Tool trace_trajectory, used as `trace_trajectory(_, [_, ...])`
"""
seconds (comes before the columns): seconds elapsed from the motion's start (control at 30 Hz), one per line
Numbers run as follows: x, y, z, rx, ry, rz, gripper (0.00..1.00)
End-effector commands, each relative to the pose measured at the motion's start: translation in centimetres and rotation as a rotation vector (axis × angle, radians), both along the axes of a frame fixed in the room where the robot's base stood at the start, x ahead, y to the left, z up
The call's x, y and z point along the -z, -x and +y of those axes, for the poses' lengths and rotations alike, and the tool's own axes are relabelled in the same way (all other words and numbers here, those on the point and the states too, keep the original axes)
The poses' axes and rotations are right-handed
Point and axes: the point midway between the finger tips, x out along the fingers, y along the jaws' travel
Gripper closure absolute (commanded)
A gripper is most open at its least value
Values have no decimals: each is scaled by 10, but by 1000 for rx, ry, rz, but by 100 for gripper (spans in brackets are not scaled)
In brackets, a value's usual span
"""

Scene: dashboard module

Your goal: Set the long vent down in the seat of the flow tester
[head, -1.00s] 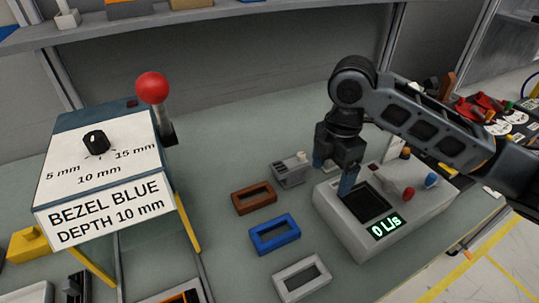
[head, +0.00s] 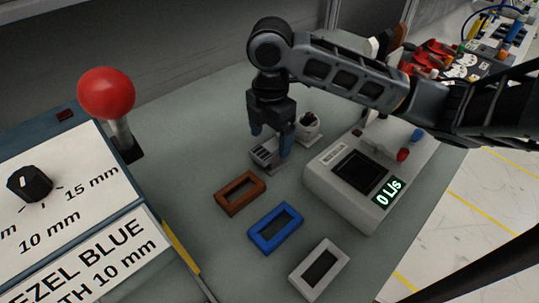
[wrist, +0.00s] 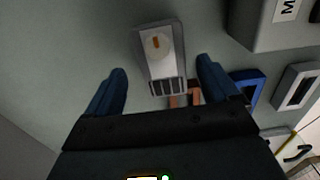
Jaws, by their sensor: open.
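The long vent (head: 263,153) is a grey piece with dark slats at its near end, lying on the bench. In the wrist view the vent (wrist: 164,65) appears between and beyond my fingertips, with a pale round part and orange tab toward its far end. My gripper (head: 272,138) is open above it, pointing down, one finger on each side; it seems to hold nothing. A finger hides part of the vent in the head view. The flow tester (head: 325,180) is a pale box to the right, its dark seat (head: 360,171) empty, its display reading 0 L/s.
Brown (head: 240,192), blue (head: 275,228) and white (head: 319,268) frames lie in a row in front of the vent. A panel with a red-ball lever (head: 106,92) stands left. Bare bench lies between.

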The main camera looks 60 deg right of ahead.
Motion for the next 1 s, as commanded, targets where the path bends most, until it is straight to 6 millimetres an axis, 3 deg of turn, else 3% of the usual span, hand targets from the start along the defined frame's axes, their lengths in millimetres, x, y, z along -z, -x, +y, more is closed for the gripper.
trace_trajectory(0.4, [49, 3, 1, 0, 1, 0, 13])
trace_trajectory(0.67, [49, 3, 1, 0, 1, 0, 13])
trace_trajectory(1.0, [49, 3, 1, 0, 0, 0, 44])
